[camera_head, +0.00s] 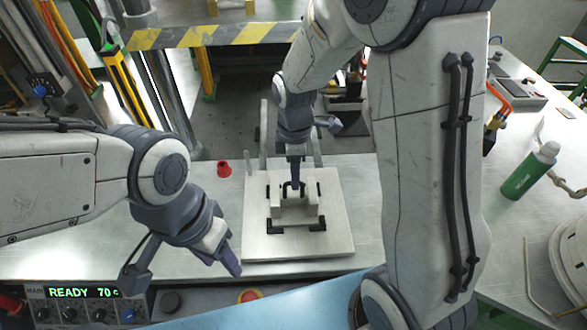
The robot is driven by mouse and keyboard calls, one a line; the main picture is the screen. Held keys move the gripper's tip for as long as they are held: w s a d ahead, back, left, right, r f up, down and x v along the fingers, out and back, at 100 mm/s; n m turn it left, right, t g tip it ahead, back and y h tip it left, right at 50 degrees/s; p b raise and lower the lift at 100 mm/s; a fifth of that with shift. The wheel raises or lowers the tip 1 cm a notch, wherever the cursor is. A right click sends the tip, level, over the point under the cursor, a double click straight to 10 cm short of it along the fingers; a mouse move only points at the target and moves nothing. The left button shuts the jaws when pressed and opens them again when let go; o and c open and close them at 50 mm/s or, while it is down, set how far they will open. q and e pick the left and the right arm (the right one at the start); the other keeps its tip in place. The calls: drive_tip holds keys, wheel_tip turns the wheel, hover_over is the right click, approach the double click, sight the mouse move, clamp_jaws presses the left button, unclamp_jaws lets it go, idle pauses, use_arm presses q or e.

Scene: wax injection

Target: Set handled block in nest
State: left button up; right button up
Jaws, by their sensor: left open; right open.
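The handled block (294,210) is a pale metal block with a dark handle on top. It sits among black corner brackets that form the nest (296,228) on a light metal plate (328,245). Whether it is fully seated cannot be told. My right gripper (295,184) points straight down at the handle, its fingertips at or just above it; it is open, and its fingers partly hide the handle. My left gripper (229,262) is open and empty, low over the bench to the left of the plate, apart from the block.
A red cone-like piece (224,169) stands on the bench (190,262) left of the plate. Upright metal posts (263,135) rise behind the plate. A green bottle (530,172) is at the right. A control panel (85,303) reads READY 70 at the front left.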

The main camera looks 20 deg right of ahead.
drive_tip(key=shift+a+r, duration=0.1)
drive_tip(key=shift+r, duration=0.8)
drive_tip(key=s+a+r+m, duration=0.3)
drive_tip(key=s+a+m, duration=0.1)
drive_tip(key=s, duration=0.6)
drive_tip(key=s+a+r+m+y, duration=0.1)
drive_tip(key=s+a+r+m, duration=0.2)
drive_tip(key=s, duration=0.7)
drive_tip(key=shift+s+a+r+m, duration=0.15)
drive_tip(key=shift+s+a+m, duration=0.25)
drive_tip(key=shift+a+m, duration=0.25)
